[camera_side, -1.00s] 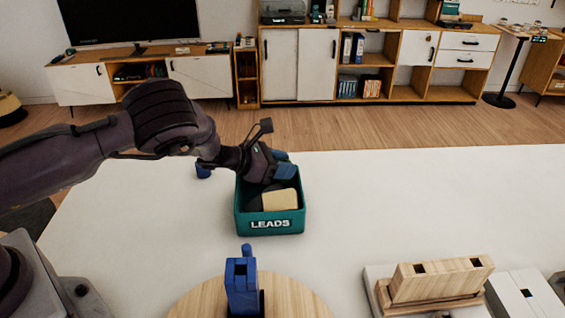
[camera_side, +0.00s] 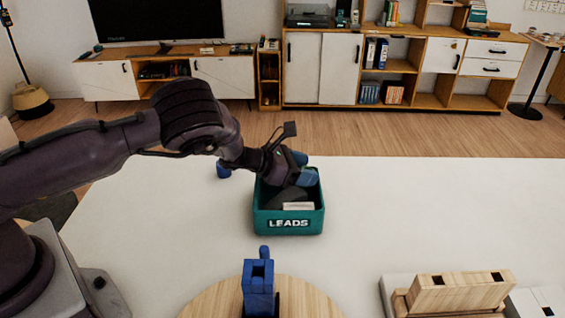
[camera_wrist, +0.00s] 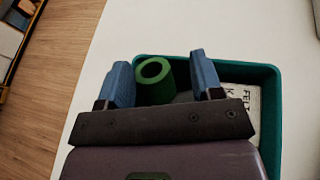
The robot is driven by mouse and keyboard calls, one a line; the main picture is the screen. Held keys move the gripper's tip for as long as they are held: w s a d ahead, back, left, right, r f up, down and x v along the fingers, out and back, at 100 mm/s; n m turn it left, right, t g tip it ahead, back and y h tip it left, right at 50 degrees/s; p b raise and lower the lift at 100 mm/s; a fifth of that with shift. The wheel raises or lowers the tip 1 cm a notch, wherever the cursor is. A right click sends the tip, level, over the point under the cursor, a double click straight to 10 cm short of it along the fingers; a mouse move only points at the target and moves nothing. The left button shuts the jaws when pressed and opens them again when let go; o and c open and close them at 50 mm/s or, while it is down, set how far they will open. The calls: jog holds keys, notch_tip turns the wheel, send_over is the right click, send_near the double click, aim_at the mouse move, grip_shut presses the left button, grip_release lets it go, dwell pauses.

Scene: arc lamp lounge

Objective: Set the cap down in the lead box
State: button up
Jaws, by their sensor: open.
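The cap appears to be the green hollow cylinder (camera_wrist: 155,75) in the wrist view. It is at the box's far left corner in that view, between my blue fingers, with a visible gap to the right finger. My gripper (camera_wrist: 160,68) is open; in the side view my gripper (camera_side: 304,172) is tilted down at the box's back right.
A white labelled block (camera_wrist: 240,98) lies inside the box. A small blue object (camera_side: 223,170) stands behind the box to the left. In front are a blue upright piece (camera_side: 258,285) on a round wooden board (camera_side: 212,300) and a wooden block (camera_side: 458,291).

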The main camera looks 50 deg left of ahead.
jog(key=v, duration=1.2)
jog(key=shift+a+r, duration=0.2)
jog(key=s+a+r+n+y, duration=0.3)
jog(key=r+n, duration=0.4)
jog(key=n, duration=0.6)
jog(key=a+r+n+y, duration=0.2)
jog(key=r+n+y, duration=0.4)
jog(key=n, duration=0.6)
jog(key=s+d+r+n+g+h, duration=0.1)
jog(key=s+d+r+n+g, duration=0.1)
jog(key=s+n, duration=0.3)
jog(key=s+d+r+n+g, duration=0.1)
jog(key=s+r+n, duration=0.3)
jog(key=s, duration=0.6)
jog(key=s+d+r+n+g+h, duration=0.1)
jog(key=s+d+r+n+g, duration=0.1)
jog(key=s+n, duration=0.5)
jog(key=shift+s+d+r+n+g+h, duration=0.3)
jog(key=shift+s+d+r+n+g, duration=0.1)
jog(key=shift+s+r+g, duration=0.25)
